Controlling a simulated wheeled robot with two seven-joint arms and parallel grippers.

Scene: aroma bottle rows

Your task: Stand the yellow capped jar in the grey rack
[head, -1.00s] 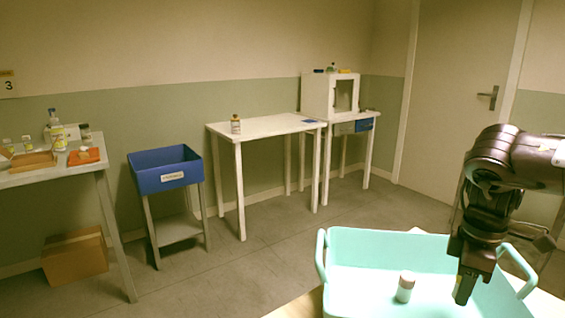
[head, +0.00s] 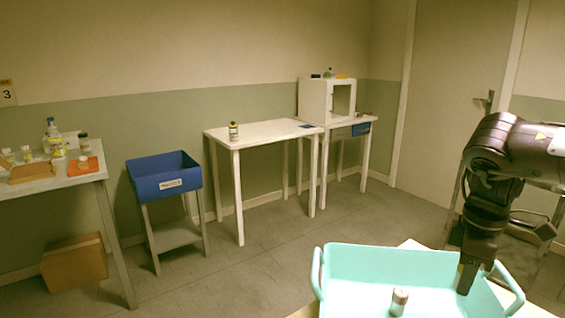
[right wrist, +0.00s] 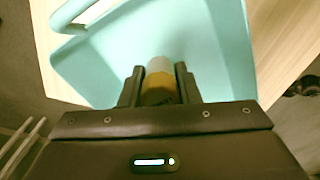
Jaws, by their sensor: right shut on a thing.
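My right gripper (head: 468,279) points down over the right part of a turquoise tub (head: 340,262). In the right wrist view its fingers (right wrist: 159,90) are shut on a small jar (right wrist: 158,87), amber-yellow nearer the palm and pale at the far end; I take it for the yellow capped jar. The fingers hide it in the head view. Another small jar (head: 399,301), pale-topped with a darker band, stands upright in the tub, left of the gripper and apart from it. I cannot make out a grey rack. My left gripper is not in view.
A white table (head: 265,134) holds one bottle (head: 233,131). A blue bin (head: 165,180) stands left of it. A white cabinet (head: 315,100) stands at the back.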

